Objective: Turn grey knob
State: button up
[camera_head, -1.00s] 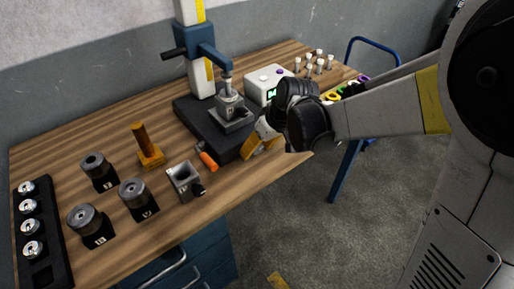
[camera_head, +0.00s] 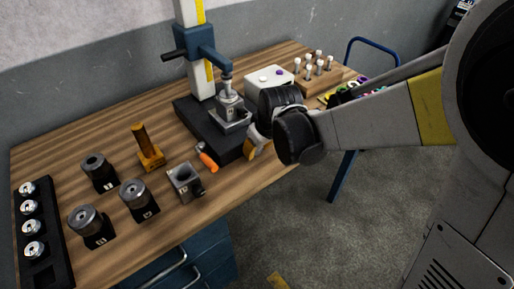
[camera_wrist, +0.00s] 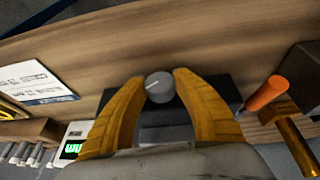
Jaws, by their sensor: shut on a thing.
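The grey knob (camera_wrist: 159,88) is round with a pale pointer line on its face. It shows in the wrist view between the two yellow fingers of my gripper (camera_wrist: 161,80), which are shut on its sides. Behind it is the dark base (camera_wrist: 222,88) of the press-like stand. In the head view my gripper (camera_head: 254,143) is at the front right edge of this black base (camera_head: 219,150). The knob is hidden there behind my gripper and wrist.
An orange-handled tool (camera_head: 207,157) lies just left of my gripper. A grey square block (camera_head: 185,182), a brass post (camera_head: 143,146) and several grey cylinders stand further left. A white box (camera_head: 270,76) and a peg rack (camera_head: 318,76) stand behind my wrist.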

jog(key=t+h, duration=0.1)
jog(key=t+h+b, duration=0.1)
jog(key=shift+s+a+f+n+h, duration=0.1)
jog(key=shift+f+n+h, duration=0.05)
jog(key=shift+n+h, duration=0.25)
jog(key=shift+t+h+b, duration=0.35)
jog(key=shift+t+h, duration=0.05)
jog(key=shift+h, duration=0.3)
jog(key=o, duration=1.2)
